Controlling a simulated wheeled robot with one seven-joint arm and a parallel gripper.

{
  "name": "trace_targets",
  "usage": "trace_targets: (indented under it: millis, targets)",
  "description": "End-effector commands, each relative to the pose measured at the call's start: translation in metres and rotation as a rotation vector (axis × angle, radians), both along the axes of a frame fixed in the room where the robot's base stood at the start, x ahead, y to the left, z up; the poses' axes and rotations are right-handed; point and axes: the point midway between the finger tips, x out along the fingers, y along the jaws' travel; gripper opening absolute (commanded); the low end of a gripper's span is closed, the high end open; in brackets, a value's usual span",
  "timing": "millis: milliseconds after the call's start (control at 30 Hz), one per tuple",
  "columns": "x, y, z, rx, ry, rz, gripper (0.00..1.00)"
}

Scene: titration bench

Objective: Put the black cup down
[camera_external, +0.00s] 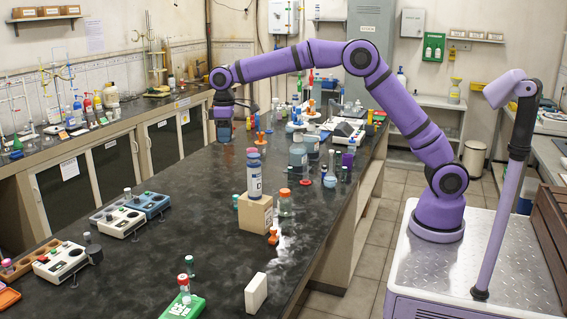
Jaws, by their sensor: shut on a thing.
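My gripper (223,118) is at the end of the purple arm, pointing down above the far left part of the dark bench top (180,235). It is shut on a small dark thing, which I take to be the black cup (224,133), though its shape is hard to make out at this size. The cup hangs below the gripper. Whether its base touches the bench cannot be told from this view.
A white-and-blue bottle (254,175) stands on a tan block (255,214) at the bench's middle. Several bottles and flasks crowd the right side. Small white instruments (120,221) line the left edge. A white block (256,292) stands in front. The left-centre bench is clear.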

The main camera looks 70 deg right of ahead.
Motion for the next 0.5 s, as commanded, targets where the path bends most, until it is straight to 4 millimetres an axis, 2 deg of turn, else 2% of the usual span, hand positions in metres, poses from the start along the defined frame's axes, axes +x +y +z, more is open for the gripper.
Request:
trace_targets:
  millis: [267,500]
  targets:
    - [-0.042,-0.049,0.01,0.0,-0.002,-0.03,0.3]
    - [-0.11,-0.106,0.012,-0.001,-0.001,-0.067,0.3]
